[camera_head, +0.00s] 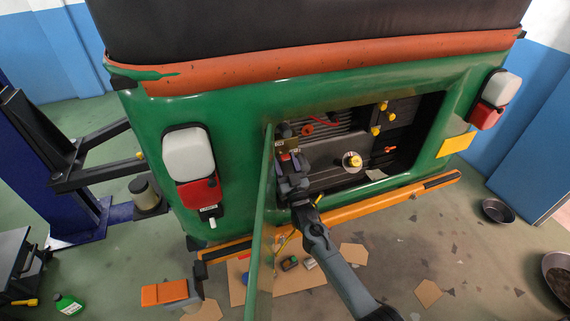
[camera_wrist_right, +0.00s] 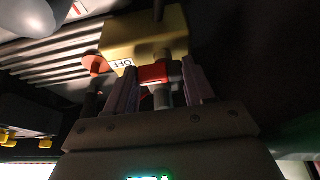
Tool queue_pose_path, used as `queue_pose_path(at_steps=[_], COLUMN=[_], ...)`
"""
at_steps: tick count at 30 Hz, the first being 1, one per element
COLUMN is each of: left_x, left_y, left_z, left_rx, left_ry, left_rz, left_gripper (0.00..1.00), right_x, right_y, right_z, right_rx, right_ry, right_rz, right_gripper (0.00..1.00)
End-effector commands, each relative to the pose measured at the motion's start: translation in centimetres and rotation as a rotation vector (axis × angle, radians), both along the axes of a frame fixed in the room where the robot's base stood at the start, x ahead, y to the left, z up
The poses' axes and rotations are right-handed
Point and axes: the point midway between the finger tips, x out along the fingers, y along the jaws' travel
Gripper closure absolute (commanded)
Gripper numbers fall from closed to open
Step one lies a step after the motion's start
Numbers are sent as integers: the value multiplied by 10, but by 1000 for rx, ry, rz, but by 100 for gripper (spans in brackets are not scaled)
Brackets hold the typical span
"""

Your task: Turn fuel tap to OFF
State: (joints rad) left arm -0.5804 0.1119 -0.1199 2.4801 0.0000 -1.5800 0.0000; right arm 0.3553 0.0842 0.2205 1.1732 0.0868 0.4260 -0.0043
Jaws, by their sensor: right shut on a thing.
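The fuel tap shows in the right wrist view as a yellow block (camera_wrist_right: 140,35) with a small white "OFF" label (camera_wrist_right: 122,64), which appears upside down. Its red lever (camera_wrist_right: 153,74) sits between the two fingers of my right gripper (camera_wrist_right: 160,86), which is shut on it. In the head view my right gripper (camera_head: 290,164) reaches into the left side of the open engine bay, just below the tap's yellowish block (camera_head: 287,145). The gripper hides most of the tap there. My left gripper is not in view.
The open green hatch door (camera_head: 260,230) stands just left of my right arm. An orange bumper bar (camera_head: 370,205) runs below the bay. A yellow-capped round part (camera_head: 352,161) lies right of the gripper. Cardboard and small items (camera_head: 290,265) lie on the floor.

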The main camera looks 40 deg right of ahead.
Motion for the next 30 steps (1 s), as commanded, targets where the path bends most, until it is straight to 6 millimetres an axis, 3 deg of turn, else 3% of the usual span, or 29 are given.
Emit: queue_pose_path(at_steps=[16,17,21,30], left_x=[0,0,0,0], left_y=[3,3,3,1], left_z=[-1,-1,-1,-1], left_rx=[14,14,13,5], left_ry=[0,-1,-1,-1], left_rz=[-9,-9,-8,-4], left_gripper=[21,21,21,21], right_x=[0,0,0,0], right_y=[0,0,0,0], right_z=[-1,-1,0,1], right_rx=[24,24,23,22], right_ry=[-6,-6,-7,-7], right_rz=[0,0,0,0], right_gripper=[77,42,21,21])
